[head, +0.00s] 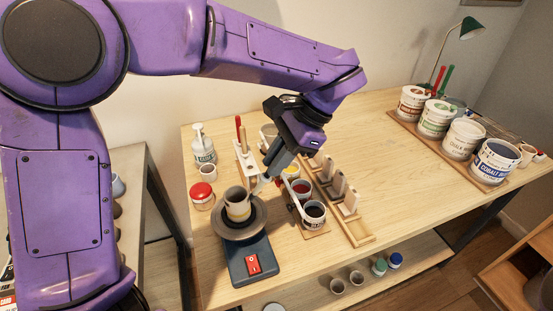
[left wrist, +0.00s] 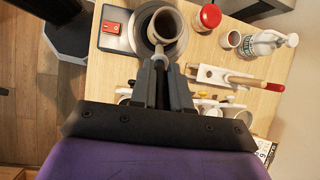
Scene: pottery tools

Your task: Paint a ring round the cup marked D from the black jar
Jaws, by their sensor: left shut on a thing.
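A cup (head: 237,204) with a grey body and a tan band stands upright on the dark wheel head (head: 257,222) of a banding wheel. No letter can be read on it. The wrist view also shows the cup (left wrist: 165,24) from above. My left gripper (head: 264,178) is just to the right of the cup, shut on a thin brush (left wrist: 160,58) that is mostly hidden between the fingers. The brush's tip is close to the cup's side; I cannot tell whether it touches. The black jar (head: 314,215) stands open at the front of a small board. My right gripper is not in view.
The wheel's base has a red switch (head: 253,264). A red-lidded jar (head: 202,195) stands left of the cup. A brush rack (head: 246,162), other paint jars (head: 301,189) and a wooden rack (head: 345,195) crowd the gripper. The table's right middle is clear.

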